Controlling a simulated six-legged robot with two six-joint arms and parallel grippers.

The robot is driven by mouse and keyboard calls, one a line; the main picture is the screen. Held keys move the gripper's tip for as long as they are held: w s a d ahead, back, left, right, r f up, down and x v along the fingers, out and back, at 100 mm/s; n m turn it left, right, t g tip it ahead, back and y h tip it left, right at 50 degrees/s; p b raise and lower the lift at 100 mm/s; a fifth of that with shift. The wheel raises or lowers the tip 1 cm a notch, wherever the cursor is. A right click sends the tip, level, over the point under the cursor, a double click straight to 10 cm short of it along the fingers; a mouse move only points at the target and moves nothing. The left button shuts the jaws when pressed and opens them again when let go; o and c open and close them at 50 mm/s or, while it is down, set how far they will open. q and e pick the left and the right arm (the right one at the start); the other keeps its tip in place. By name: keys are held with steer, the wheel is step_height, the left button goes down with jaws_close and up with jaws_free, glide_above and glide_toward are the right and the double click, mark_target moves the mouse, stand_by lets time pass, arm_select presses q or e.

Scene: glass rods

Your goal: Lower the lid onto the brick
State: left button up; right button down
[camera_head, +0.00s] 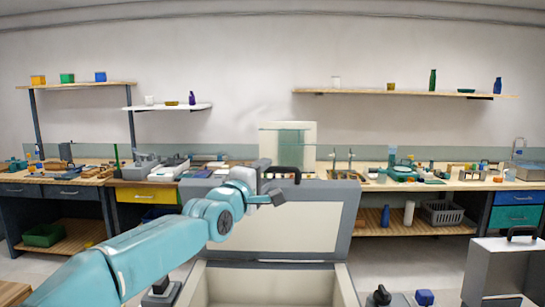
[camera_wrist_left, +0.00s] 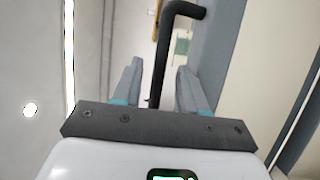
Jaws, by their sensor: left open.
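The lid (camera_head: 310,225), a cream panel in a grey frame, stands raised at the back of an open cream-lined box (camera_head: 340,290). A black handle (camera_head: 292,172) shows at the lid's top edge in the head view. My left gripper (camera_head: 274,196) is in front of the lid's upper part. In the left wrist view my left gripper (camera_wrist_left: 160,68) is open, and a bent black bar (camera_wrist_left: 163,45) like a handle runs between its fingers; I cannot tell if they touch. I cannot pick out a separate brick; the box's inside is only partly in view. My right gripper is not in view.
Behind the lid, a long workbench (camera_head: 450,184) carries many small tools and glass pieces. A grey case (camera_head: 500,268) with a black handle stands at the right. A dark object (camera_head: 379,296) and a blue object (camera_head: 424,297) sit low between it and the box.

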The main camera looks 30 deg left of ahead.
mark_target(269, 170)
arm_select(q)
steer(key=w, duration=0.1)
steer(key=w+p, duration=0.1)
steer(key=w, duration=0.1)
steer(key=w+p, duration=0.1)
steer(key=shift+w+a+r, duration=0.3)
steer(key=shift+w+r, duration=0.05)
steer(key=shift+w, duration=0.05)
steer(key=shift+w+a, duration=0.15)
steer(key=shift+w, duration=0.2)
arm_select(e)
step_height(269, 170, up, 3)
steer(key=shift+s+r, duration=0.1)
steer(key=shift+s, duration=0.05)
arm_select(q)
steer(key=shift+f, duration=0.1)
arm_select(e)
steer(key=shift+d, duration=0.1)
